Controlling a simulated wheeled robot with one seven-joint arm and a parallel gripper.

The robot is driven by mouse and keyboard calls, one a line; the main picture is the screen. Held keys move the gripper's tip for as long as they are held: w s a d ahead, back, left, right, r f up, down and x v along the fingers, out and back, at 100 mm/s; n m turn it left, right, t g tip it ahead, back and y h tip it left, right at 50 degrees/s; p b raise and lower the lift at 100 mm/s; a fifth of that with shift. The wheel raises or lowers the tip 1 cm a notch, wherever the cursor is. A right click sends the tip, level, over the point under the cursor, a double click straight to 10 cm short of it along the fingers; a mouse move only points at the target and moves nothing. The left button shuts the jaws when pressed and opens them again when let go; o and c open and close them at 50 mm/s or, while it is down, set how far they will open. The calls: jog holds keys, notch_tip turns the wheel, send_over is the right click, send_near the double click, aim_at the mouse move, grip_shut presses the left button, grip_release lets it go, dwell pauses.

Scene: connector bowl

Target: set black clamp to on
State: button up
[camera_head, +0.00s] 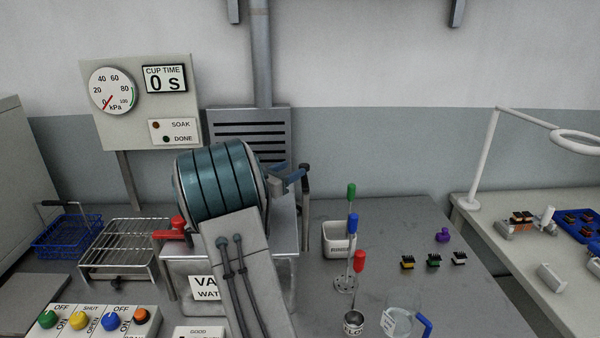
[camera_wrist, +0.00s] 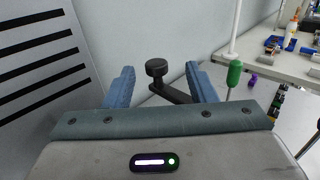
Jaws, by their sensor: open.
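The black clamp shows in the wrist view as a round black knob (camera_wrist: 157,68) on a dark lever arm (camera_wrist: 172,92). In the head view its black handle (camera_head: 305,172) stands upright just right of my gripper (camera_head: 290,180). My gripper also shows in the wrist view (camera_wrist: 158,85), with its two blue fingers apart and nothing held. The knob appears between the fingers, a little beyond them; I cannot tell if either finger touches it. My teal wrist and arm hide much of the metal box behind them, and the clamp's base is hidden.
A red handle (camera_head: 175,230) sits at the box's left. A wire rack (camera_head: 122,247), blue basket (camera_head: 68,232) and knob panel (camera_head: 95,320) are further left. Right stand a white bin (camera_head: 337,240), colour-tipped tools and small connectors. A vent (camera_head: 250,130) and gauge panel (camera_head: 140,100) are behind.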

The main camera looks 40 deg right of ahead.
aim_at(304, 165)
jog(key=shift+w+f+b, duration=0.3)
jog(key=shift+f, duration=0.4)
jog(key=d, duration=0.2)
jog(key=d+p, duration=0.1)
jog(key=d, duration=0.4)
jog(key=shift+w+d, duration=0.25)
jog(key=shift+w, duration=0.1)
grip_shut()
